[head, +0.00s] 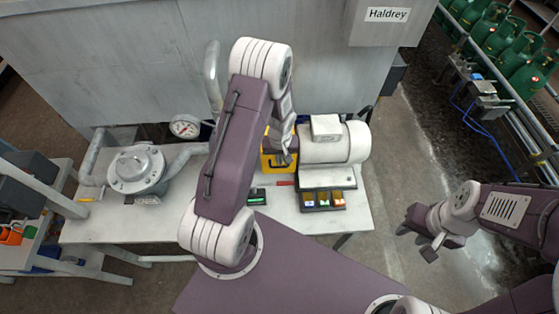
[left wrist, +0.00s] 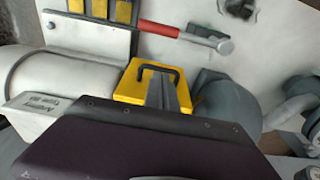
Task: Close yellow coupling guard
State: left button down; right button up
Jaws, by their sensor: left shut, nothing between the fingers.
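The yellow coupling guard (head: 266,162) sits between the white motor (head: 335,143) and the grey pump side, partly hidden by my left arm in the head view. In the left wrist view the guard (left wrist: 129,88) shows a flat yellow face with a black handle (left wrist: 147,68). My left gripper (head: 284,158) is shut and empty, its fingers in front of the guard's face beside the handle. I cannot tell whether the fingertips touch it or how far the guard is swung. My right gripper (head: 418,241) is open and empty, off the bench to the right.
The grey pump (head: 138,170) and a gauge (head: 185,127) stand on the left of the bench (head: 110,230). A tray of coloured pieces (head: 323,200), a green-screened device (head: 256,196) and a red-handled tool (left wrist: 160,29) lie in front of the guard. Green cylinders (head: 515,52) line the conveyor.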

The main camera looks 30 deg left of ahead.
aim_at(279, 167)
pick_arm(q)
notch_tip(279, 167, down, 2)
jog(key=shift+f, duration=0.3)
jog(key=shift+w+a+f, duration=0.1)
jog(key=shift+w+f, duration=0.05)
notch_tip(279, 167, down, 2)
jog(key=b, duration=0.3)
jog(key=shift+f, duration=0.1)
jog(key=shift+s, duration=0.35)
